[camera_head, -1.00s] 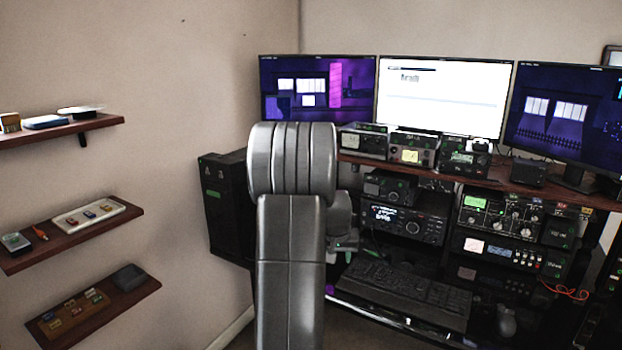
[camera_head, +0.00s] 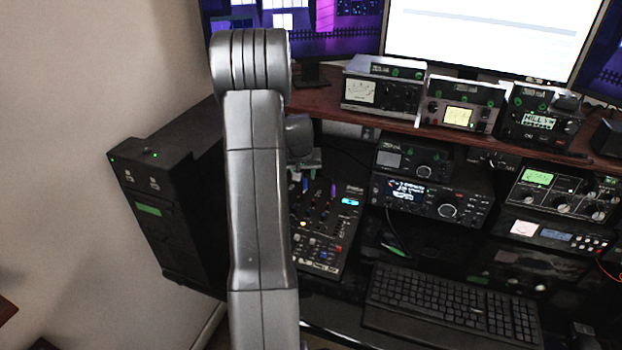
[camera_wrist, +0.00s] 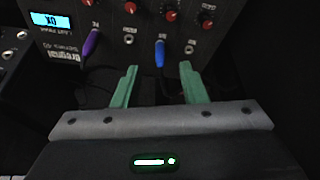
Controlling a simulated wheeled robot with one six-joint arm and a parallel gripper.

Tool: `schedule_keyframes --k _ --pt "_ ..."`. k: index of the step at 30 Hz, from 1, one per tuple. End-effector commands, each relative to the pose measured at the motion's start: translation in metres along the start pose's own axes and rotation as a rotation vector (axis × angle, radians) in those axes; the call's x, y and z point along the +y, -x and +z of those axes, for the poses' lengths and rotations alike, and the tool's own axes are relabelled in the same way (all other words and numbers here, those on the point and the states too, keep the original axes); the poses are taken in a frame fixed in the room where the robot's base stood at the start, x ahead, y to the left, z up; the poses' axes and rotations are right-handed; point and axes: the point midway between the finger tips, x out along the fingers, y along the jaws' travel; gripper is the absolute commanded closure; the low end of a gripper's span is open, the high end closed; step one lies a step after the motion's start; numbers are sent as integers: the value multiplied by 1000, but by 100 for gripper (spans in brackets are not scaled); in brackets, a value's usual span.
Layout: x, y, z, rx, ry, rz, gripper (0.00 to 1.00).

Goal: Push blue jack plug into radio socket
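The blue jack plug (camera_wrist: 160,54) stands at the edge of a dark panel with knobs (camera_wrist: 60,45) in the wrist view. My gripper (camera_wrist: 159,67) is open, with its two green fingers apart on either side of the blue plug's line. The plug's lower end is about level with the fingertips in the picture; I see no contact. I cannot tell how deep the plug sits in its socket. In the head view the panel (camera_head: 318,244) lies beside my arm, which hides much of my gripper.
A purple plug (camera_wrist: 91,42) stands left of the blue one. Radios (camera_head: 425,195) and a keyboard (camera_head: 450,305) are to the right of the panel in the head view. A black cabinet (camera_head: 165,200) is left of my arm. A wooden shelf (camera_head: 400,122) runs above.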

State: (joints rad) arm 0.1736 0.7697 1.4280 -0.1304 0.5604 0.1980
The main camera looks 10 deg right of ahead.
Motion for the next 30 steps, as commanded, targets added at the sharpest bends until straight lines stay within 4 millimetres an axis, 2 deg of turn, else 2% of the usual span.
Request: schedule_keyframes --k 6,12,18,26,30 --pt "0 -37 1 -3 0 0 61" --pt "0 -60 0 -1 0 0 61" --pt "0 -69 0 0 0 0 61" --pt "0 -70 0 1 0 0 61" --pt "0 -70 0 1 0 0 87"
